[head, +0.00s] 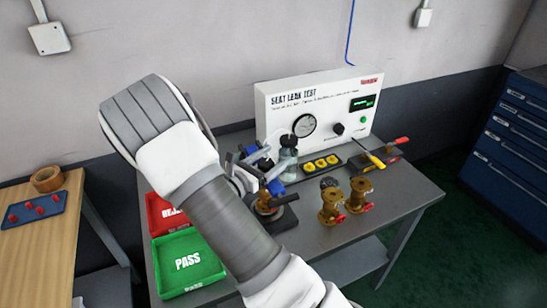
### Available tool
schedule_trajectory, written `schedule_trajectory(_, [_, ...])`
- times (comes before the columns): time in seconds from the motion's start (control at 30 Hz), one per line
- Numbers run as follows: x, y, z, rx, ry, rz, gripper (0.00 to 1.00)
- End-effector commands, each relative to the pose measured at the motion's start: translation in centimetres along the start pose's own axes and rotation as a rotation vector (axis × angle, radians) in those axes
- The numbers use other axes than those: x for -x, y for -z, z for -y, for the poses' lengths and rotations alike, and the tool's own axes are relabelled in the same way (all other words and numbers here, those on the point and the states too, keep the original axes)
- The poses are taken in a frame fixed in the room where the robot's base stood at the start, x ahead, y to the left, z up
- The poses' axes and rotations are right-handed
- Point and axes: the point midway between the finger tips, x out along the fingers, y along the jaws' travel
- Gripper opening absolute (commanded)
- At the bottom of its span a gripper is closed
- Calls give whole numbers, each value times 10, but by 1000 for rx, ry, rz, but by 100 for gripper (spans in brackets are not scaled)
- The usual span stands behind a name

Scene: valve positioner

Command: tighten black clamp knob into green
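A clamp fixture on a dark base (284,221) stands on the grey bench, with a brass valve body (266,206) low in it. Blue parts (277,187) and metal bars show above the valve. A black knob (289,141) tops the upright part behind them; it looks like the clamp knob, but I cannot be sure. I cannot make out a green mark on the clamp. My gripper (262,170) is at the fixture, just left of and below that knob. My forearm and wrist partly hide it, so its finger opening and any contact are unclear.
The SEAT LEAK TEST box (283,120) stands behind, with a gauge (304,125), another black knob and a green button. Two brass valves (331,205) stand right of the fixture. A yellow-handled screwdriver (374,159) lies behind them. Red (157,225) and green PASS (163,276) trays sit left.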

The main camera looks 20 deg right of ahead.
Motion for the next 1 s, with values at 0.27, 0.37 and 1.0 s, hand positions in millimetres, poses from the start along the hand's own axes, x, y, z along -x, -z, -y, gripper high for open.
schedule_trajectory(0.27, [0,0,0,0,0,0,83])
schedule_trajectory(0.37, [6,0,0,0,-2,0,83])
schedule_trajectory(1.0, [143,0,-1,0,-4,0,83])
